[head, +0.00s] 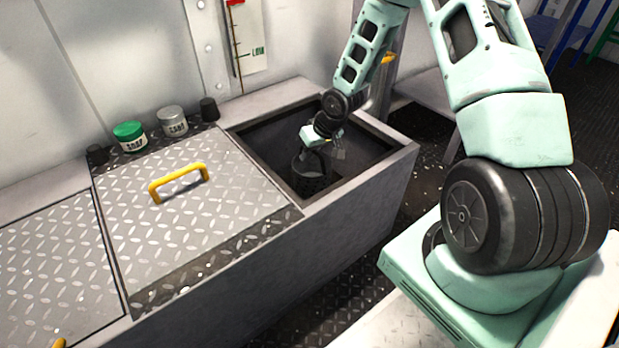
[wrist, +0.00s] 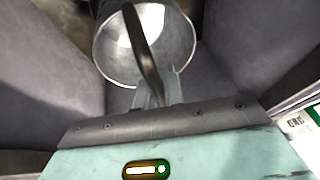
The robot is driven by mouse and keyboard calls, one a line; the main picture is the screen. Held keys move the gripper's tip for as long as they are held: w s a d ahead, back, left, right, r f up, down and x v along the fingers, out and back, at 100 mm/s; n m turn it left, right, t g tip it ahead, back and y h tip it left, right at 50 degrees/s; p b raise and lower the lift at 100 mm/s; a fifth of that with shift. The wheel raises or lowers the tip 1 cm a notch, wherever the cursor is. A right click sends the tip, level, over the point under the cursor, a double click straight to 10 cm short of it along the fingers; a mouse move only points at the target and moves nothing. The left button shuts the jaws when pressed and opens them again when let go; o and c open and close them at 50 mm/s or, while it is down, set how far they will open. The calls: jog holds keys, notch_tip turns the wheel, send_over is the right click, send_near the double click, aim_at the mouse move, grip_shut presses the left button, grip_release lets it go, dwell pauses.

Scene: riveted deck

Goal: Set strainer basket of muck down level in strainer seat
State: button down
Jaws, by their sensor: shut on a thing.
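My gripper (head: 318,150) reaches down into the open well of the counter and is shut. A dark, perforated strainer basket (head: 311,182) hangs or stands just below it, deep in the well. In the wrist view my fingertips (wrist: 158,92) close on a dark bar-like handle (wrist: 143,45). Behind the handle is a grey, round, open-topped metal vessel (wrist: 105,50), which appears to be the basket. Its inside looks grey with a bright patch; I cannot make out the muck. The strainer seat is not distinguishable, and I cannot tell whether the basket touches anything beneath it.
A tread-plate hatch (head: 200,215) with a yellow handle (head: 178,182) lies to the left. A green-lidded jar (head: 130,136), a grey-lidded jar (head: 173,121) and small black knobs stand along the counter's back.

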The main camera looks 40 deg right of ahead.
aim_at(309, 167)
notch_tip(309, 167, down, 5)
jog(key=b, duration=0.2)
jog(key=shift+f+b, duration=0.1)
jog(key=shift+b, duration=0.3)
jog(key=c, duration=1.5)
grip_release()
